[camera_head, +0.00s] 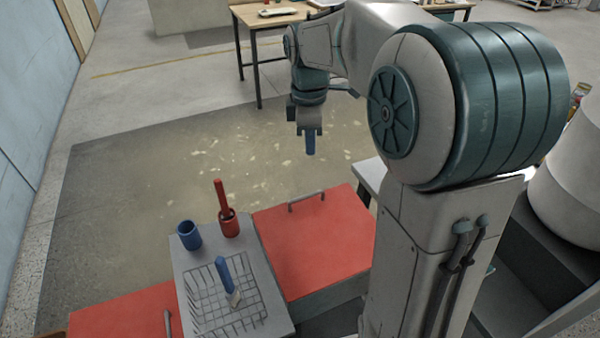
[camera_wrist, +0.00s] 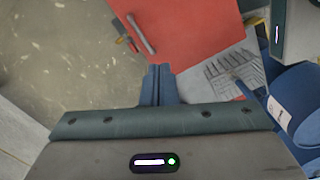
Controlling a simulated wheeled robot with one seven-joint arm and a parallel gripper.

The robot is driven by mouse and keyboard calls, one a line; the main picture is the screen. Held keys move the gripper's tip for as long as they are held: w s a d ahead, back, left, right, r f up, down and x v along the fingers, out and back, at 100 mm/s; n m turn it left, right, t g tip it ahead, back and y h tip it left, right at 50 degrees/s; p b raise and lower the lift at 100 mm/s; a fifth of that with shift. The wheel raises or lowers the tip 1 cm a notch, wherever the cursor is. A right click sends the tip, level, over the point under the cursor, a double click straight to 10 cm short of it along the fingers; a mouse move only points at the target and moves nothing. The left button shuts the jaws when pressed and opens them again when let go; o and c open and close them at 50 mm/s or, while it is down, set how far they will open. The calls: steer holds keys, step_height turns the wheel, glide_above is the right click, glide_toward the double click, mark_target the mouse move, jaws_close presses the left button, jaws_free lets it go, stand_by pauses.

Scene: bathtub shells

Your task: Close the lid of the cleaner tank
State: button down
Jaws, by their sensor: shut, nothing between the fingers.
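A red lid panel (camera_head: 315,243) with a grey bar handle (camera_head: 306,200) near its far edge lies on the right part of the tank. It looks flat, but I cannot tell whether it is fully seated. A second red panel (camera_head: 118,322) with a handle (camera_head: 167,322) is at the lower left. My gripper (camera_head: 310,152) is shut and empty, pointing down beyond the right lid's far edge and apart from it in the head view. In the wrist view the shut blue fingers (camera_wrist: 158,72) appear beside the red lid (camera_wrist: 185,30) and below its handle (camera_wrist: 140,34).
Between the red panels a grey top (camera_head: 200,258) holds a mesh basket (camera_head: 205,305) with a blue-handled brush (camera_head: 226,275). A blue cup (camera_head: 189,235) and a red cup (camera_head: 229,226) with a red-handled tool stand behind it. The floor beyond the tank is clear; a table (camera_head: 270,20) stands farther back.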

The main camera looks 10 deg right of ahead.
steer(key=w+f+n+g, duration=0.1)
steer(key=w+f+n, duration=0.3)
steer(key=w+n, duration=0.15)
glide_toward(307, 195)
steer(key=f, duration=0.6)
steer(key=shift+s+f+p, duration=0.15)
steer(key=shift+s+p, duration=0.1)
steer(key=shift+p, duration=0.1)
steer(key=shift+w+f+b, duration=0.2)
steer(key=shift+f+b, duration=0.25)
steer(key=shift+f, duration=0.2)
steer(key=shift+w+f+b, duration=0.15)
steer(key=shift+f+b, duration=0.25)
steer(key=shift+f, duration=0.3)
steer(key=shift+s+r, duration=0.1)
